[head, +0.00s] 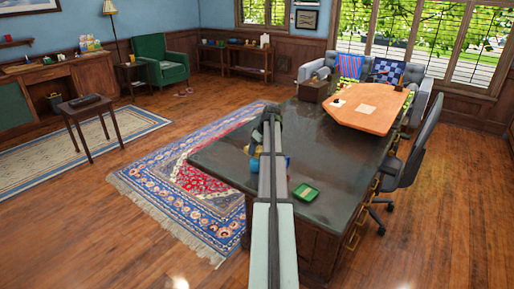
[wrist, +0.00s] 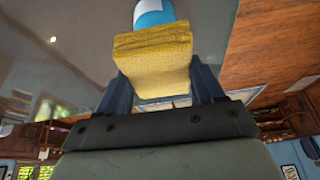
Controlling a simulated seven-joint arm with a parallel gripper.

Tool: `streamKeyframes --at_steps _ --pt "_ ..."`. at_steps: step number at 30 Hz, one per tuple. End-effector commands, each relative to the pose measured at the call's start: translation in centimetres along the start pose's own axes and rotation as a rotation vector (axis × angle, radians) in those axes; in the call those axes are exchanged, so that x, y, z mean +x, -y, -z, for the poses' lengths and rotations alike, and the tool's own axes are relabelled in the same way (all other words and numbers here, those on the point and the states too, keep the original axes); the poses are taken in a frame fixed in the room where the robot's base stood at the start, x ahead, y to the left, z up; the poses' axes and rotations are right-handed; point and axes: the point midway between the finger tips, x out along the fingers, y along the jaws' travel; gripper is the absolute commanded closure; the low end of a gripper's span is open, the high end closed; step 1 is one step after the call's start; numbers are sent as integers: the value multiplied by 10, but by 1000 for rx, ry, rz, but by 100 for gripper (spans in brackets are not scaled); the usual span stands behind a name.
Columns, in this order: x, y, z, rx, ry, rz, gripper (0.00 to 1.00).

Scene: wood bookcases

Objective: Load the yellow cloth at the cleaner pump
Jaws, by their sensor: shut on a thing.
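The yellow cloth (wrist: 153,52) is a folded, textured block held between the two dark fingers of my gripper (wrist: 160,78) in the wrist view. My gripper is shut on it. A light-blue, rounded object with a white band (wrist: 153,12), likely the cleaner pump, shows just beyond the cloth; its top edge is cut off by the frame. I cannot tell whether the cloth touches it.
The dark desk (head: 225,150) has a small green tray (head: 306,192) right of my arm. An orange board (head: 368,108) and a brown box (head: 313,90) stand at its far end. A black office chair (head: 418,150) stands at the desk's right side. The desk's left part is clear.

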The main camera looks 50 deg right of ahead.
Motion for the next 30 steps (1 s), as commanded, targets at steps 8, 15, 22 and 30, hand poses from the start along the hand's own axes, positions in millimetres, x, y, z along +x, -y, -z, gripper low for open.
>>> streamKeyframes --at_steps 8,15,22,30 --pt "3 0 -1 0 0 0 57" --pt "5 0 -2 0 0 0 57" --pt "7 0 -3 0 0 0 57" --pt "10 0 -4 0 0 0 57"
